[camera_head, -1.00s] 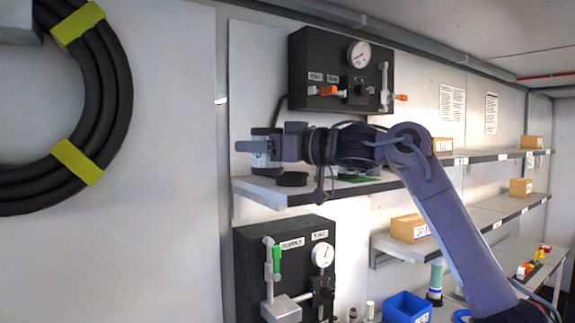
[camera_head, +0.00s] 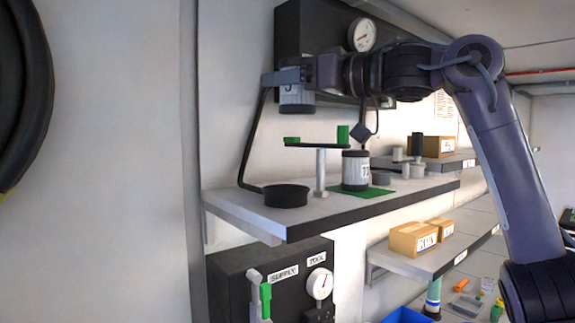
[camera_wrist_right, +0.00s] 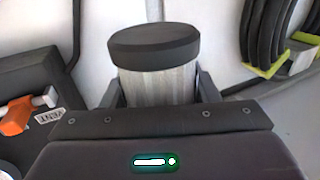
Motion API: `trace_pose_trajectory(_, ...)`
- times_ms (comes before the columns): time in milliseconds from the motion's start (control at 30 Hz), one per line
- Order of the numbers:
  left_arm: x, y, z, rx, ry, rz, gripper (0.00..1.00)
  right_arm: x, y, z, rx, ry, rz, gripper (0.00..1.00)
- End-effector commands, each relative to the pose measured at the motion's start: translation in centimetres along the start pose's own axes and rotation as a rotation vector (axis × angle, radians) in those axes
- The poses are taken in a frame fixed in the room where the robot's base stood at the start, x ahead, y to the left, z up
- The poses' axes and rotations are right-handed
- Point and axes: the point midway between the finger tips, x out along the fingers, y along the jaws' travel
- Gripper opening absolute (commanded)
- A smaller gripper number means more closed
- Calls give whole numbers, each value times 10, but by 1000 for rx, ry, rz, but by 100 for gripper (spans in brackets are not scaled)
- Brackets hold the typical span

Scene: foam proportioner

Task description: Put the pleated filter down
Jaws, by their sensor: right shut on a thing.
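My right gripper (camera_head: 284,78) is shut on a pleated filter (camera_head: 296,100), a grey cylinder held upright in the air above the upper shelf. In the right wrist view the filter (camera_wrist_right: 158,85) has a black round cap and a grey ribbed body between my gripper's fingers (camera_wrist_right: 160,92). A similar cylinder (camera_head: 355,172) with a black top and a label stands on a green mat (camera_head: 362,191) on the shelf. A shallow black round dish (camera_head: 286,196) sits near the shelf's left end, below the held filter and apart from it. My left gripper is not in view.
The upper shelf (camera_head: 252,213) has a grey post (camera_head: 321,170) with a green-ended crossbar (camera_head: 316,144) below and right of the filter. A bent black rod (camera_head: 247,150) rises at left. A black gauge panel (camera_head: 320,48) hangs behind. Cardboard boxes (camera_head: 412,239) stand on a lower shelf.

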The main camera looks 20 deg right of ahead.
Motion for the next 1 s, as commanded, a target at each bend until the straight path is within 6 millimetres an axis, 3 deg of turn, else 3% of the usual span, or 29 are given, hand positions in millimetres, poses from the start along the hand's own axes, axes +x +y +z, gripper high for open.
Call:
trace_pose_trajectory(33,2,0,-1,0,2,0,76,0,1,17,0,-4,2,26)
trace_pose_trajectory(200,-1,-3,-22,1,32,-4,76,0,1,57,1,-4,1,26)
trace_pose_trajectory(367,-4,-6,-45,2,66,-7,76,0,1,81,1,-1,1,26)
trace_pose_trajectory(733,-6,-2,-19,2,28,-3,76,0,1,119,1,-2,1,26)
trace_pose_trajectory(1000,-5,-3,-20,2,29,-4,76,0,0,124,0,2,0,26)
